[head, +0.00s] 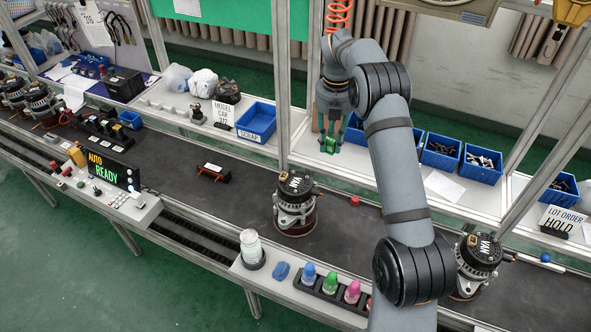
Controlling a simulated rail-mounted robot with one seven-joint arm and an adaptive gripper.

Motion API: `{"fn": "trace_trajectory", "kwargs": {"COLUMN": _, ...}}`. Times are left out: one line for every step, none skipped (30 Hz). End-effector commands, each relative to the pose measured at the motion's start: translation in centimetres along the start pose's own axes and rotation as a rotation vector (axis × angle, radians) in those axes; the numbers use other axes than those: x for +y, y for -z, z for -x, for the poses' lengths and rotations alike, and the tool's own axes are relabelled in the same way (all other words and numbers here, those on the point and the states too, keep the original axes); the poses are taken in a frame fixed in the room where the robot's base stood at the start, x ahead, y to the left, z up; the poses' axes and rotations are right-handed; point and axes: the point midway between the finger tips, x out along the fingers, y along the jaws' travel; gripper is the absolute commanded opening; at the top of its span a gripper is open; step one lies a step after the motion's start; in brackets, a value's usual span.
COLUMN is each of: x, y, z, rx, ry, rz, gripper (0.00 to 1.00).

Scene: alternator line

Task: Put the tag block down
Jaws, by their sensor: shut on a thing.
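My gripper (330,142) hangs above the back shelf, behind the belt, with its fingers pointing down. It is shut on a small bright green piece (331,147), which seems to be the tag block. The fingers partly hide this piece, and it is small in the view. I cannot tell whether it touches the shelf (350,168) below.
A blue SCRAP bin (257,121) stands left of my gripper, and blue bins of parts (440,150) stand right. A frame post (284,85) rises close on the left. Alternators (295,205) stand on the dark belt (180,178) in front.

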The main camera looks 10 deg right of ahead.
Motion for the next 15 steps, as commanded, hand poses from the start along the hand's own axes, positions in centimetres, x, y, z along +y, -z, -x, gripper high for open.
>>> {"fn": "trace_trajectory", "kwargs": {"x": -0.1, "y": -0.7, "z": 0.4, "rx": 0.001, "ry": 0.001, "rz": 0.052, "gripper": 0.04}}
{"fn": "trace_trajectory", "kwargs": {"x": -0.1, "y": -1.1, "z": 0.3, "rx": 0.001, "ry": 0.000, "rz": 0.083, "gripper": 0.04}}
{"fn": "trace_trajectory", "kwargs": {"x": -0.1, "y": -1.4, "z": 0.2, "rx": 0.001, "ry": 0.000, "rz": 0.115, "gripper": 0.04}}
{"fn": "trace_trajectory", "kwargs": {"x": -0.2, "y": -1.6, "z": 0.1, "rx": 0.000, "ry": 0.000, "rz": 0.135, "gripper": 0.04}}
{"fn": "trace_trajectory", "kwargs": {"x": -0.2, "y": -1.8, "z": -0.1, "rx": 0.000, "ry": 0.000, "rz": 0.152, "gripper": 0.04}}
{"fn": "trace_trajectory", "kwargs": {"x": -0.1, "y": -1.8, "z": -0.4, "rx": 0.001, "ry": 0.000, "rz": 0.168, "gripper": 0.04}}
{"fn": "trace_trajectory", "kwargs": {"x": 0.0, "y": -1.8, "z": -0.7, "rx": 0.001, "ry": 0.000, "rz": 0.177, "gripper": 0.04}}
{"fn": "trace_trajectory", "kwargs": {"x": 0.1, "y": -1.7, "z": -1.0, "rx": 0.000, "ry": -0.001, "rz": 0.182, "gripper": 0.04}}
{"fn": "trace_trajectory", "kwargs": {"x": 0.4, "y": -1.4, "z": -1.4, "rx": 0.000, "ry": -0.001, "rz": 0.187, "gripper": 0.04}}
{"fn": "trace_trajectory", "kwargs": {"x": 0.6, "y": -1.2, "z": -1.8, "rx": -0.001, "ry": -0.002, "rz": 0.188, "gripper": 0.04}}
{"fn": "trace_trajectory", "kwargs": {"x": 0.8, "y": -0.8, "z": -2.1, "rx": -0.001, "ry": -0.002, "rz": 0.189, "gripper": 0.04}}
{"fn": "trace_trajectory", "kwargs": {"x": 1.2, "y": -0.4, "z": -2.6, "rx": -0.001, "ry": -0.002, "rz": 0.188, "gripper": 0.04}}
{"fn": "trace_trajectory", "kwargs": {"x": 1.4, "y": -0.1, "z": -2.9, "rx": -0.002, "ry": -0.003, "rz": 0.188, "gripper": 0.04}}
{"fn": "trace_trajectory", "kwargs": {"x": 1.8, "y": 0.4, "z": -3.2, "rx": -0.001, "ry": -0.003, "rz": 0.189, "gripper": 0.04}}
{"fn": "trace_trajectory", "kwargs": {"x": 2.2, "y": 1.0, "z": -3.6, "rx": -0.001, "ry": -0.002, "rz": 0.188, "gripper": 0.04}}
